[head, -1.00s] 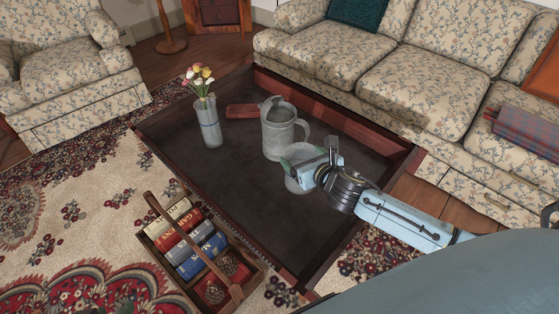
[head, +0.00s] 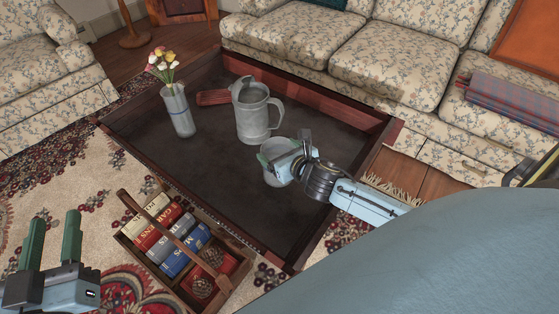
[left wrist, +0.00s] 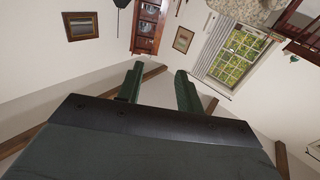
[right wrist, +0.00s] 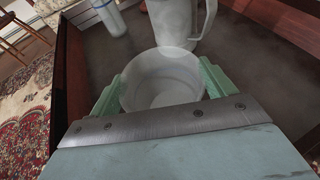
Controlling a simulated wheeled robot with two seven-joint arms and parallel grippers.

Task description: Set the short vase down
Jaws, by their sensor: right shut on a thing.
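The short vase (head: 272,178) is a pale grey, round, open vessel. In the head view it is at the right part of the dark tray-like table (head: 200,180), upright, close in front of the pitcher. My right gripper (head: 275,158) is shut on it, with green fingers on either side. In the right wrist view the vase (right wrist: 163,85) shows from above, empty, between the fingers. I cannot tell whether its base touches the table. My left gripper (head: 52,240) is open and empty at the lower left, away from the table; its fingers (left wrist: 158,90) also show in the left wrist view.
A grey pitcher (head: 257,112) stands just behind the vase. A tall vase with tulips (head: 179,112) and a reddish book (head: 213,97) are farther left and back. A wooden caddy of books (head: 128,240) is on the rug. The table's middle and front are clear; its rim is raised.

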